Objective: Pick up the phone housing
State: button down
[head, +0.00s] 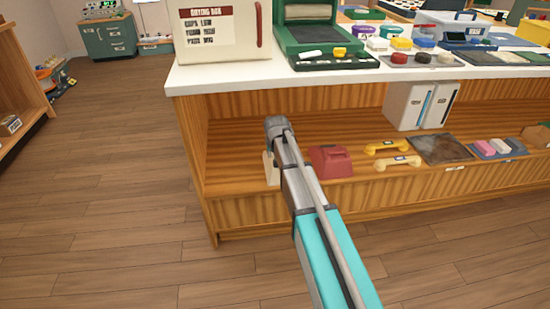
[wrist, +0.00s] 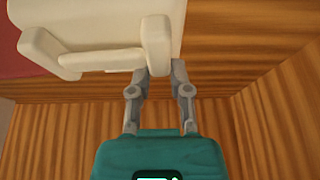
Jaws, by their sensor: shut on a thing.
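A cream phone housing (wrist: 105,22) fills the top left of the wrist view, with two raised cradle prongs. My gripper (wrist: 158,68) has its two grey fingers on either side of the right prong, shut on it. In the head view the cream housing (head: 270,168) shows only in part, at the left end of the lower wooden shelf, mostly hidden behind my arm. A red phone housing (head: 330,161) sits just right of it. Whether the cream housing touches the shelf I cannot tell.
Two yellow handsets (head: 387,147) (head: 399,163), a dark mat (head: 440,149) and a white cabinet (head: 420,105) are further right on the shelf. The white counter (head: 215,77) overhangs the shelf. The shelf's left wall (head: 194,135) is close. Floor at left is clear.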

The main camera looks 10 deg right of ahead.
jog(key=shift+r, duration=0.15)
notch_tip(320, 180, up, 3)
jog(key=p, duration=0.3)
jog(key=shift+r+p, duration=0.2)
jog(key=shift+p, duration=0.1)
jog(key=s, duration=1.8)
jog(key=shift+a, duration=0.1)
